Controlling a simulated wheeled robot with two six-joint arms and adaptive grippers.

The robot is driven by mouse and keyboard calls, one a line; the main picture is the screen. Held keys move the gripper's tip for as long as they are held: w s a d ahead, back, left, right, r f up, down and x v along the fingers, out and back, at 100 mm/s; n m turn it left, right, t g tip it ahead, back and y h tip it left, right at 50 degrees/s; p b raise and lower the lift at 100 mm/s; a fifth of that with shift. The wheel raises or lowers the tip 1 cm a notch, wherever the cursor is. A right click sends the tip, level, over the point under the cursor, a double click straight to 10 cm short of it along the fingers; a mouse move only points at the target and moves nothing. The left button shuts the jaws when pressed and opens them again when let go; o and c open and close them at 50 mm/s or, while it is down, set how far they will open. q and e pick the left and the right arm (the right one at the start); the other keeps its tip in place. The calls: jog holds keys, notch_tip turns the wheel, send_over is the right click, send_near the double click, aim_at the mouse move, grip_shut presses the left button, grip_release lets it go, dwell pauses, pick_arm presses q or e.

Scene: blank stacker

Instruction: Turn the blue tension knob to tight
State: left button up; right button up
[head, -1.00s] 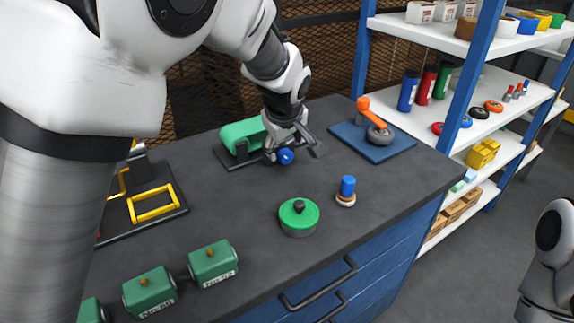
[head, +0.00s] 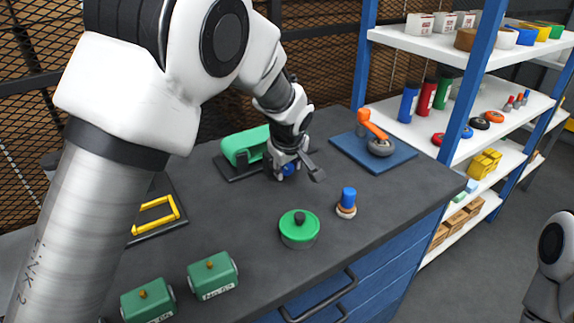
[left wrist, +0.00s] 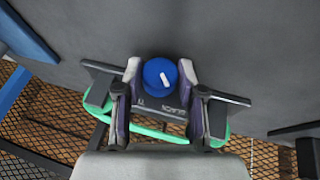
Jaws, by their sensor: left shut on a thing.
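The blue tension knob (left wrist: 158,73) sits between my left gripper's two fingers in the left wrist view. Its white pointer mark slants toward the lower right. Partly hidden lettering shows below it on a dark base. In the head view only a small part of the knob (head: 289,170) shows. The knob is at the front of a green belt unit (head: 244,145) on a dark base. My left gripper (left wrist: 160,76) is shut on the knob, one finger on each side, and it also shows in the head view (head: 288,168). My right gripper is out of view.
A green round lidded pot (head: 299,230) and a blue-topped peg (head: 348,198) stand on the dark bench to the front right. A blue board (head: 352,150) with an orange-handled wheel lies right of the gripper. Green boxes (head: 213,275) are at the front left.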

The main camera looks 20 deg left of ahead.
pick_arm(q)
jog(key=g+y+p, duration=0.1)
jog(key=p, duration=0.1)
jog(key=r+g+y+p, duration=0.1)
jog(key=p, duration=0.2)
jog(key=shift+w+d+m+g, duration=0.2)
jog(key=shift+m+g, duration=0.1)
jog(key=shift+m, duration=0.1)
jog(key=shift+f+g+y+p, duration=0.25)
jog(key=shift+g+y+p, duration=0.05)
jog(key=shift+g+p, duration=0.15)
jog(key=shift+f+g+y, duration=0.25)
jog(key=shift+y, duration=0.05)
jog(key=o, duration=1.1)
jog(key=shift+o, duration=0.2)
jog(key=v, duration=0.7)
jog(key=shift+r, duration=0.15)
